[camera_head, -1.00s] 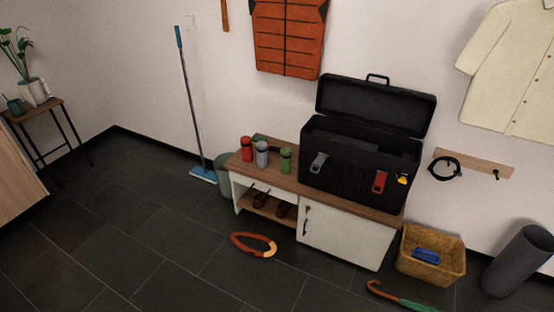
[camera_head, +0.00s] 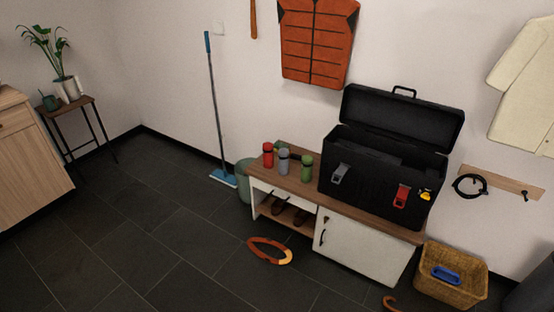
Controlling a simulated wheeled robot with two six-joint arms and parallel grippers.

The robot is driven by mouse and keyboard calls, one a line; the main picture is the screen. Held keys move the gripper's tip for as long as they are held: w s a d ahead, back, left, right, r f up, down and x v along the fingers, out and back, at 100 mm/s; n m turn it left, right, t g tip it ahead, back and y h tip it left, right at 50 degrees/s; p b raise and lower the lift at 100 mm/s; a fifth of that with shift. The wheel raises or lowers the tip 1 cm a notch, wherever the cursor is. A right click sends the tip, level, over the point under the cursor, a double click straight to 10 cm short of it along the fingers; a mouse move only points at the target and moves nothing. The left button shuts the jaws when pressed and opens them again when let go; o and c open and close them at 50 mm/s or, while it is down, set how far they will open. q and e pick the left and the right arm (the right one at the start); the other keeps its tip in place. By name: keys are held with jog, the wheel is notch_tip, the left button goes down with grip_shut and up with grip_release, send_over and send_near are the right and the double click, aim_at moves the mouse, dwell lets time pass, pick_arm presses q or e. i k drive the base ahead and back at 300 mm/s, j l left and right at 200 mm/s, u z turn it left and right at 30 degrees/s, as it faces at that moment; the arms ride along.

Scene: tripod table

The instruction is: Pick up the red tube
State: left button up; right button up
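A red tube (camera_head: 268,155) with a dark top stands upright at the left end of a wood-topped bench (camera_head: 375,217). A grey tube (camera_head: 284,161) stands just right of it, and a green tube (camera_head: 307,168) stands further right. A dark green flat object (camera_head: 290,150) lies behind them, partly hidden. Neither of my grippers is in view.
A large open black toolbox (camera_head: 380,180) fills the bench's right part. A green bin (camera_head: 245,180) and a blue mop (camera_head: 222,178) stand left of the bench. An orange ring-like object (camera_head: 268,250) lies on the floor in front. A wicker basket (camera_head: 450,286) stands right. The left floor is clear.

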aim_at(268, 147)
jog(key=i+j+z, duration=0.15)
jog(key=i, duration=0.25)
jog(key=i+z, duration=0.1)
jog(key=i, duration=0.3)
jog(key=i+j+z, duration=0.15)
jog(key=i, duration=0.25)
